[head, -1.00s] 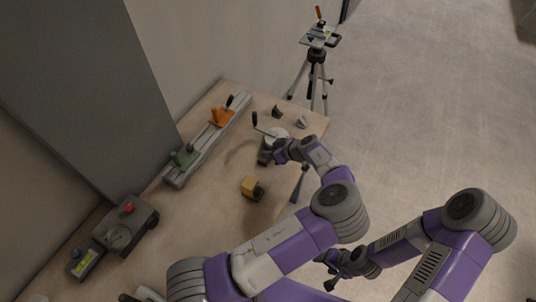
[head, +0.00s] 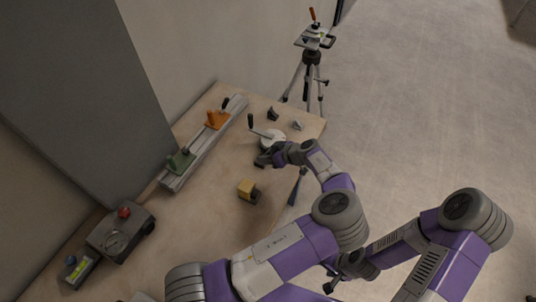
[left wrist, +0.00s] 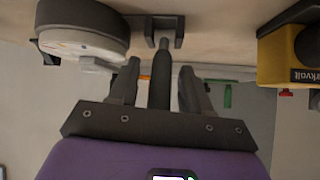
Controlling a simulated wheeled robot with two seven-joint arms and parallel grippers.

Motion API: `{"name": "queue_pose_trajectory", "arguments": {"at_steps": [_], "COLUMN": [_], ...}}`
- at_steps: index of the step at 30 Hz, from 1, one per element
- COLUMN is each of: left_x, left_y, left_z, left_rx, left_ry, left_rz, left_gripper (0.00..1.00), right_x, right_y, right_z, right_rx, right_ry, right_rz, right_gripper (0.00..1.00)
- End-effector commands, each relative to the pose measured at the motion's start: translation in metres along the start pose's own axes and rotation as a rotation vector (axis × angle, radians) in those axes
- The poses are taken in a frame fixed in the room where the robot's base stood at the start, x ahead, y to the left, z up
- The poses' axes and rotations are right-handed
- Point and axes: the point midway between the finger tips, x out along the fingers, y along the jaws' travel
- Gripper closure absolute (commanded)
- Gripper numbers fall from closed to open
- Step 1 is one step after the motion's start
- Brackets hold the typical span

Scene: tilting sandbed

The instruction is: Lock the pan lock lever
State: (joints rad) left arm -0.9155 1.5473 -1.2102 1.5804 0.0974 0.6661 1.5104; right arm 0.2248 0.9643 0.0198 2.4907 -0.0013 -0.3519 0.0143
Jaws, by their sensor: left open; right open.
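A round turntable (head: 272,139) with a pale top and dark rim stands near the table's far right corner, a black-knobbed crank (head: 252,122) rising from it. It also shows at the top left of the left wrist view (left wrist: 80,40). Beside it a dark rod (left wrist: 160,75) comes out of a small dark bracket (left wrist: 165,27); I cannot tell for certain that this is the pan lock lever. My left gripper (head: 266,158) is open, its fingers (left wrist: 160,85) either side of the rod, with gaps visible. My right gripper (head: 333,283) is open and empty, low beyond the table's right edge.
A yellow box (head: 247,188) lies near the left gripper. A rail (head: 200,145) with orange (head: 217,119) and green (head: 180,160) carriages runs along the wall. A control box (head: 120,235) with a red button stands at left. A tripod (head: 312,58) stands behind the table.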

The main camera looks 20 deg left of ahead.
Motion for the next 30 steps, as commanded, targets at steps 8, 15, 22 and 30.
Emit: {"name": "queue_pose_trajectory", "arguments": {"at_steps": [8, 15, 22, 30], "left_x": [-0.022, -0.062, -0.076, -0.076], "left_y": [0.001, 0.001, 0.000, 0.000], "left_z": [-0.001, 0.000, 0.000, 0.000], "left_rx": [-0.001, 0.000, 0.000, 0.000], "left_ry": [0.000, -0.001, 0.000, 0.000], "left_rz": [0.004, 0.003, 0.001, 0.000], "left_gripper": [0.52, 0.52, 0.52, 0.52], "right_x": [-0.001, -0.003, -0.004, -0.004], "right_y": [-0.001, -0.001, -0.001, -0.001], "right_z": [0.000, 0.000, 0.000, 0.000], "right_rx": [0.000, 0.000, 0.000, 0.000], "right_ry": [0.000, 0.000, 0.000, 0.000], "right_rz": [0.000, 0.000, 0.000, 0.000], "right_gripper": [0.42, 0.42, 0.42, 0.42]}}
